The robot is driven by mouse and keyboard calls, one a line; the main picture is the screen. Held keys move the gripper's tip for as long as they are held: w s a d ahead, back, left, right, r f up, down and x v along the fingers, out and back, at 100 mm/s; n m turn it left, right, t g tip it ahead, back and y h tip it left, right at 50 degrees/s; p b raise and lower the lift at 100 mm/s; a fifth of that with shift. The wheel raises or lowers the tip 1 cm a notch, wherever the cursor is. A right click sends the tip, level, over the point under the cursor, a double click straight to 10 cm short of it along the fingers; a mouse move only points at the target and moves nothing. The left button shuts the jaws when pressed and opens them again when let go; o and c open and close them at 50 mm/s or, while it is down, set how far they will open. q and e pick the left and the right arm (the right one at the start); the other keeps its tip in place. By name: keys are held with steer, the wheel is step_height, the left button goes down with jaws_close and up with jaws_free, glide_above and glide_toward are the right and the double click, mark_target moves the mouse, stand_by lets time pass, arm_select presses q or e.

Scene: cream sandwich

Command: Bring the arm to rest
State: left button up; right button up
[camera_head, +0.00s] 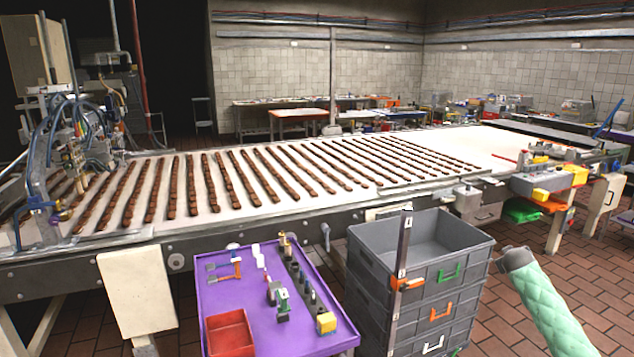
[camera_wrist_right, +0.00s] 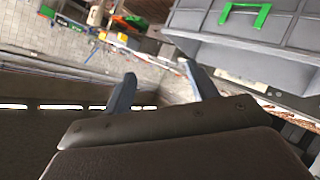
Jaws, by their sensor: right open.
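My right arm (camera_head: 545,300), in a pale green padded sleeve, comes in at the lower right of the head view, to the right of the grey crate stack. My right gripper (camera_wrist_right: 163,86) shows in the wrist view with its two grey fingers spread apart and nothing between them. A grey crate with a green handle (camera_wrist_right: 245,14) lies beyond the fingers at the upper right of the wrist view. My left gripper is in neither view.
Stacked grey crates (camera_head: 385,290) stand in front of the conveyor (camera_head: 230,215), which carries rows of brown bars. A purple table (camera_head: 225,290) holds small tools and a red tray (camera_head: 229,334). The tiled floor (camera_head: 595,285) at the right has free room.

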steer(key=s+a+f+n+g+y, duration=0.1)
steer(key=s+a+f, duration=0.75)
steer(key=f, duration=0.65)
steer(key=s+a+f+g+y, duration=0.2)
steer(key=s+a+f, duration=0.65)
steer(key=f, duration=0.55)
steer(key=s+a+f+n+g+y, duration=0.1)
steer(key=s+a+f, duration=0.75)
steer(key=f, duration=0.65)
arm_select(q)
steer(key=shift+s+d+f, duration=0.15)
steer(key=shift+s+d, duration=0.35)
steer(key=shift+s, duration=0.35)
arm_select(e)
steer(key=s+a+f+g+y, duration=0.1)
steer(key=s+a+f, duration=0.5)
steer(key=s+a, duration=0.3)
steer(key=s+a+f+g+y, duration=0.1)
steer(key=s+a+f, duration=0.5)
steer(key=s, duration=1.1)
steer(key=s+a+f+g+y, duration=0.1)
steer(key=s+a+f+g, duration=0.2)
steer(key=s+a+f, duration=0.4)
steer(key=shift+s+a+m+y, duration=0.4)
steer(key=shift+s+a, duration=2.35)
steer(key=shift+s, duration=0.3)
